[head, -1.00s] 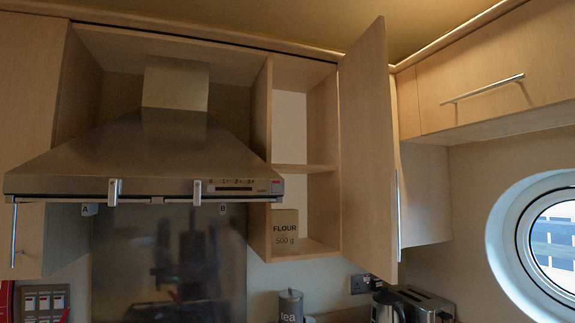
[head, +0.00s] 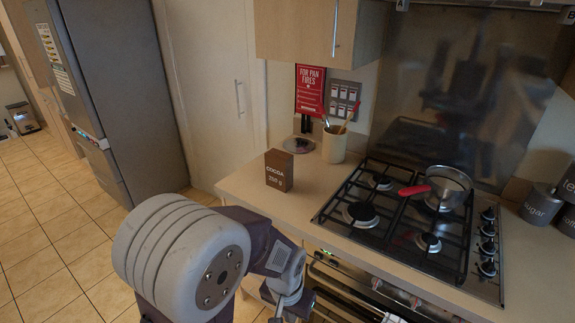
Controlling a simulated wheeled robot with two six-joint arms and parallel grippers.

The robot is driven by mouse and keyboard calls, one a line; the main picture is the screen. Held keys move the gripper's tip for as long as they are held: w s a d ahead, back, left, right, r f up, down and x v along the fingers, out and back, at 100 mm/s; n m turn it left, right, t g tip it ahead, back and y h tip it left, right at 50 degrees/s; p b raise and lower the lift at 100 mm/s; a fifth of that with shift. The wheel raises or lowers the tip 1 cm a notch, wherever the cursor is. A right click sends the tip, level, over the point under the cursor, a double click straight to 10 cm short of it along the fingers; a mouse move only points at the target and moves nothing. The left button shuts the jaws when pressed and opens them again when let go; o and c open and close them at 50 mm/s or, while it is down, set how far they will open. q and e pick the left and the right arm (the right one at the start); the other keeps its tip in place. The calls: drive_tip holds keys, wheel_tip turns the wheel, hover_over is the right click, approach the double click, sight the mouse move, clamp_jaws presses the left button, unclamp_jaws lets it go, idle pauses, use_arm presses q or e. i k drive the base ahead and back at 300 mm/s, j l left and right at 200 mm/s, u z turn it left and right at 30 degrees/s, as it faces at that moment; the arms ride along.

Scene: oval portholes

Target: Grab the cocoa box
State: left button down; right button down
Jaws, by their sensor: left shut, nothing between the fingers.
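My left arm rises from the bottom of the head view. My left gripper (head: 288,300) is low at the counter's front edge, below and in front of the box. It is apart from the box, shut and empty; its fingertips are hard to make out. My right gripper is out of view.
The gas hob (head: 395,230) right of the box holds a steel pan (head: 447,188) with a red handle. A utensil pot (head: 333,145) stands behind the box. The oven front is below the counter; a fridge (head: 115,90) stands at left.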

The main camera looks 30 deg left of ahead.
sight(279, 164)
drive_tip(key=i+j+u, duration=0.3)
drive_tip(key=j, duration=0.15)
drive_tip(key=i+j+u, duration=0.15)
drive_tip(key=j+u, duration=0.15)
drive_tip(key=j, duration=0.2)
drive_tip(key=i+j+u, duration=0.35)
drive_tip(key=k+j, duration=0.05)
drive_tip(key=k, duration=0.05)
